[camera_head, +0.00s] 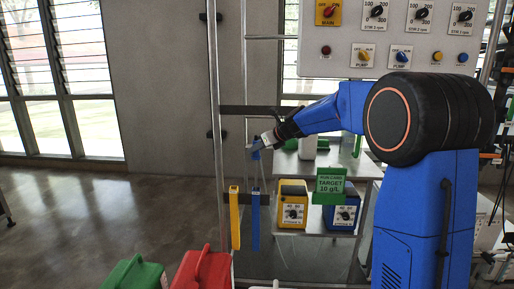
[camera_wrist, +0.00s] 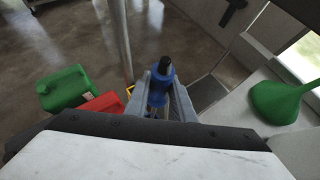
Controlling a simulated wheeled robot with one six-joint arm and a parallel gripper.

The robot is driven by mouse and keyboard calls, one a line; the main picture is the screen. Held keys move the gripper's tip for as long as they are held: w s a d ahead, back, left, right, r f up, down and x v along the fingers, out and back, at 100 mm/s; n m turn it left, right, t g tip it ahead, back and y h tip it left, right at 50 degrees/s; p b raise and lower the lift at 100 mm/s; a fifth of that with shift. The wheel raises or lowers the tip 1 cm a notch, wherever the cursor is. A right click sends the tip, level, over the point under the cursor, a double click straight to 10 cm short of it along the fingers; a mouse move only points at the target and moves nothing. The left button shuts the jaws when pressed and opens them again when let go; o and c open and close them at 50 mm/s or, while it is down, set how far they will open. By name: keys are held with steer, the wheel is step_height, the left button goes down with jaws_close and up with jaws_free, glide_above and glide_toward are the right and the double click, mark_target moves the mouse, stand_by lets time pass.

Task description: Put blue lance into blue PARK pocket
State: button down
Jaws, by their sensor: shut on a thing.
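My gripper (camera_head: 264,141) is shut on the blue lance (camera_head: 255,152), beside the upright pole. In the wrist view, the lance's blue body with a black top (camera_wrist: 161,73) sits between the two grey fingers of my gripper (camera_wrist: 160,88). A blue upright strip, seemingly the blue PARK pocket (camera_head: 254,222), hangs below my gripper, next to a yellow strip (camera_head: 235,218). The lance's lower part is thin and hard to see. I cannot tell whether its tip is above or inside the blue pocket.
Yellow (camera_head: 292,208) and blue (camera_head: 345,214) pump boxes stand on a shelf behind a green run card sign (camera_head: 330,186). Green (camera_head: 135,274) and red (camera_head: 203,270) containers stand low in front. A metal pole (camera_head: 215,120) rises close to my gripper. Floor at left is clear.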

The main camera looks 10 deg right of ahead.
mark_target(257, 160)
steer(key=shift+f, duration=4.4)
